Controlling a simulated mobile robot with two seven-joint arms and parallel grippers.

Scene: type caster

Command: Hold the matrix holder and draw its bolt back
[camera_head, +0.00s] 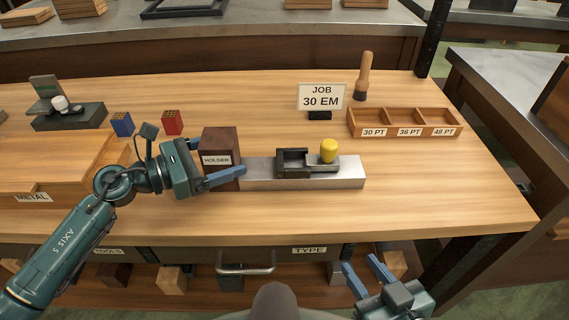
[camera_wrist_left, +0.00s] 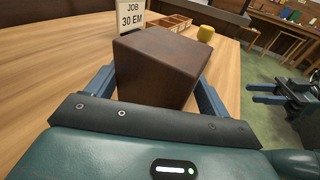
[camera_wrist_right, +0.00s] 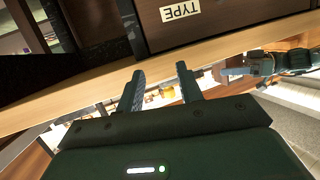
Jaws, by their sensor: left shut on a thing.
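The matrix holder is a dark brown block (camera_head: 221,146) with a HOLDER label, at the left end of a pale metal bar (camera_head: 262,174) on the table. My left gripper (camera_head: 226,175) is shut on this block, one finger along its front face; the left wrist view shows the block (camera_wrist_left: 160,62) between both fingers. A dark bracket (camera_head: 293,162) and a yellow knob (camera_head: 328,150), which looks like the bolt's handle, sit on the bar to the right. The knob also shows in the left wrist view (camera_wrist_left: 205,33). My right gripper (camera_head: 366,276) is open and empty, off the table's front edge.
A JOB 30 EM sign (camera_head: 321,98), a brush (camera_head: 364,78) and a three-part wooden tray (camera_head: 405,122) stand behind the bar. Blue (camera_head: 122,124) and red (camera_head: 172,122) blocks stand behind my left arm. The table right of the bar is clear.

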